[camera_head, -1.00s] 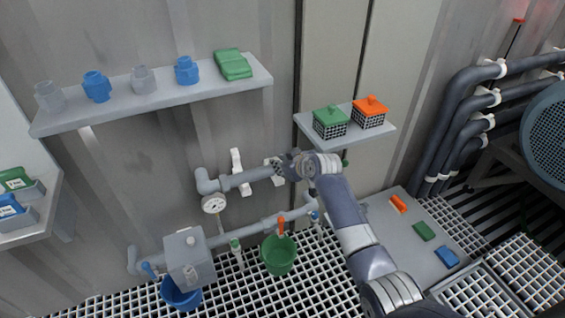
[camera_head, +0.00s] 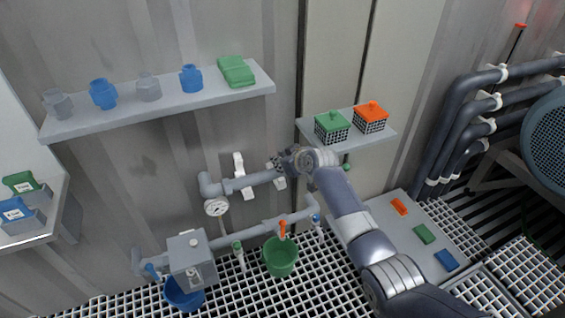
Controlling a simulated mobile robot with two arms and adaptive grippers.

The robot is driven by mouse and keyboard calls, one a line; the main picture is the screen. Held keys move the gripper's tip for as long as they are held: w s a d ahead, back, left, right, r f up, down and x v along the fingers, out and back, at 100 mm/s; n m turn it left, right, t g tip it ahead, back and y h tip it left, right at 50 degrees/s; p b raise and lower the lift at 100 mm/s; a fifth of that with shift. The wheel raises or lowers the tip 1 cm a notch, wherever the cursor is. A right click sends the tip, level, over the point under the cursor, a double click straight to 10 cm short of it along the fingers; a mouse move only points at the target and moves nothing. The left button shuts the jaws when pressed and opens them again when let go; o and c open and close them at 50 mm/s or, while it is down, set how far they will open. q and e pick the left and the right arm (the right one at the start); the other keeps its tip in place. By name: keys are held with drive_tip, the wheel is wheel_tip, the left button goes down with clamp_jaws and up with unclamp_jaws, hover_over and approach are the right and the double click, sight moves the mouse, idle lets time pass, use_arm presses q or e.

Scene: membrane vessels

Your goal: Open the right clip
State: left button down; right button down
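The grey upper pipe (camera_head: 262,178) runs along the wall, with a white left clip (camera_head: 241,172) around it. The white right clip (camera_head: 279,178) is at the pipe's right part, partly hidden by my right gripper (camera_head: 277,162). The gripper is at this clip's upper end, small and partly covered by its own wrist. I cannot tell whether its fingers are open or shut, or whether they touch the clip. The left clip appears swung up and tall against the wall. My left gripper is not in view.
A small shelf (camera_head: 384,138) with a green-lidded basket (camera_head: 332,127) and an orange-lidded basket (camera_head: 371,117) is close above my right arm. A gauge (camera_head: 216,207), a green bucket (camera_head: 281,257) and a blue bucket (camera_head: 184,294) are below. A long shelf (camera_head: 215,97) holds several fittings.

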drive_tip(key=shift+w+a+r, duration=0.15)
drive_tip(key=shift+w+r, duration=0.3)
drive_tip(key=shift+r, duration=0.4)
drive_tip(key=c, duration=1.7)
unclamp_jaws()
drive_tip(key=shift+o, duration=1.3)
drive_tip(key=shift+f, duration=0.35)
drive_tip(key=shift+s+d+r, duration=0.1)
drive_tip(key=shift+s+d, duration=0.1)
drive_tip(key=shift+s, duration=0.15)
drive_tip(key=v, duration=1.1)
drive_tip(key=shift+s+r, duration=0.1)
